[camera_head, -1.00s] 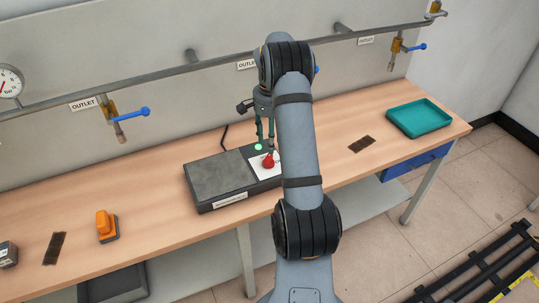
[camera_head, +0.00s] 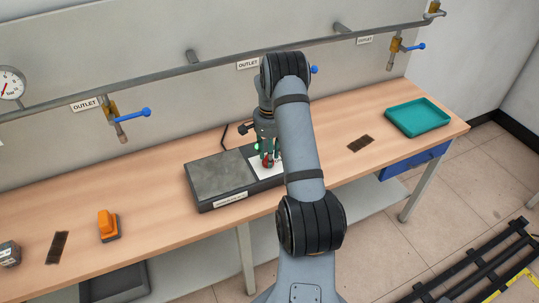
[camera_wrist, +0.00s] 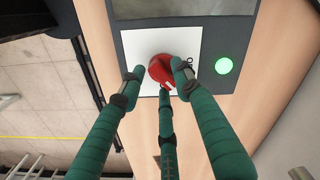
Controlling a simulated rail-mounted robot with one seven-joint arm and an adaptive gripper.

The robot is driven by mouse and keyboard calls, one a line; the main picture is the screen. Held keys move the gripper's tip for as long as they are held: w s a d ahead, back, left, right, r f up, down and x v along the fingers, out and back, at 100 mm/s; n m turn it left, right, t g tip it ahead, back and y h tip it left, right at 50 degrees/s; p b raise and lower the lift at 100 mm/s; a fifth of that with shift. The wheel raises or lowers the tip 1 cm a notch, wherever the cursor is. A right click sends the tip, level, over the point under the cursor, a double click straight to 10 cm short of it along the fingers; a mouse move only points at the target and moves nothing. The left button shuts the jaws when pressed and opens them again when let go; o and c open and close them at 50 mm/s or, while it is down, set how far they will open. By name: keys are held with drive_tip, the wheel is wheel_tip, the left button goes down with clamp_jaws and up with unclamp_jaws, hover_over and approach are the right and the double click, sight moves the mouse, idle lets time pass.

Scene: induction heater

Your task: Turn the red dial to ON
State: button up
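The red dial (camera_wrist: 162,70) sits on a white plate on the induction heater (camera_head: 222,177); it also shows in the head view (camera_head: 267,161), partly covered by my fingers. A green light (camera_wrist: 223,66) glows beside the plate. My gripper (camera_wrist: 158,80) has green fingers spread around the dial, two at its sides and one at its near edge. The fingertips are apart from each other. Whether they touch the dial, I cannot tell. The dial's pale pointer mark is partly visible near the right fingertip.
An orange object (camera_head: 108,225) stands on the table at the left, and a teal tray (camera_head: 418,117) lies at the right. A pipe with blue-handled outlets (camera_head: 131,116) runs along the wall behind. The table right of the heater is mostly clear.

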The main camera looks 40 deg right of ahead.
clamp_jaws()
drive_tip(key=shift+b, duration=0.3)
drive_tip(key=shift+f+m+b, duration=0.25)
drive_tip(key=shift+m+b, duration=0.65)
drive_tip(key=shift+b, duration=0.2)
drive_tip(key=shift+m+b, duration=0.7)
drive_tip(key=shift+b, duration=0.2)
drive_tip(key=shift+a+r+m+b, duration=0.1)
drive_tip(key=shift+m+b, duration=0.85)
drive_tip(key=shift+m, duration=0.2)
drive_tip(key=shift+a+r+m+b, duration=0.1)
drive_tip(key=shift+m+b, duration=0.8)
drive_tip(key=shift+m, duration=0.25)
drive_tip(key=shift+o, duration=1.6)
unclamp_jaws()
